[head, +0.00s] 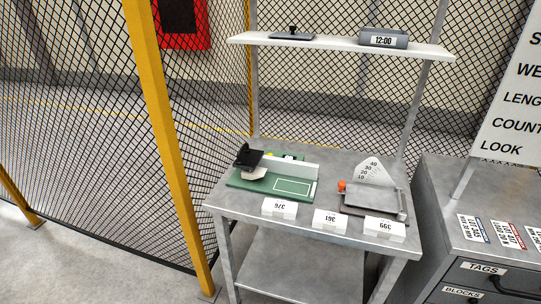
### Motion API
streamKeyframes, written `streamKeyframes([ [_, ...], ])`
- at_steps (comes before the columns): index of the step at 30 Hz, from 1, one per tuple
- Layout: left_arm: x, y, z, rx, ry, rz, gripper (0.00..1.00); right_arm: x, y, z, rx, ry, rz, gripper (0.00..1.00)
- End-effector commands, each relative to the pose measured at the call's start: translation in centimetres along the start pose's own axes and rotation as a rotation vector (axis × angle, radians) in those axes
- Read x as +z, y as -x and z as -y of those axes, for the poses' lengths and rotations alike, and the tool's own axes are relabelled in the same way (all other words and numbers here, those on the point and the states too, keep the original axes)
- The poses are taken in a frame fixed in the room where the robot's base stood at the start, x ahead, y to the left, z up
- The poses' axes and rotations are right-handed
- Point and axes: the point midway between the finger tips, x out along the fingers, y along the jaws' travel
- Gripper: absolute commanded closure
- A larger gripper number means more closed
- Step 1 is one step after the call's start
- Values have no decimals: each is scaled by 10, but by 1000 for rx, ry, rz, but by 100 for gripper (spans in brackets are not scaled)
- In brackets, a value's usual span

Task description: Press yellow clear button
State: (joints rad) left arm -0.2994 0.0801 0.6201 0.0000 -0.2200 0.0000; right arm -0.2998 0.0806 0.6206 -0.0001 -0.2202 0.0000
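A green device (295,188) with a white outlined rectangle lies on the left of the metal table. A black raised part (247,156) with a pale plate below it stands at its left end. Neither of my grippers is in view.
The metal table (330,155) also bears a grey scale-like device (372,197) with an orange knob and several white numbered blocks. A shelf (340,46) above holds a 12:00 clock (383,39). A yellow post (160,120) with mesh stands left; a drawer cabinet (450,200) stands right.

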Motion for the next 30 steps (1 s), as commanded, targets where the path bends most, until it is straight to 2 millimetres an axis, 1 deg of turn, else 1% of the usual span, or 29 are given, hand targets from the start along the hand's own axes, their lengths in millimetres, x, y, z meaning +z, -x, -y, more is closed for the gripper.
streamKeyframes([
  [1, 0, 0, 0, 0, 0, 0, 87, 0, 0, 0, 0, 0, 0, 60],
  [4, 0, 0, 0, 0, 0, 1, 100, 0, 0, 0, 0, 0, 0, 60],
  [30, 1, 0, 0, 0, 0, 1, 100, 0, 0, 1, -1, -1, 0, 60],
])
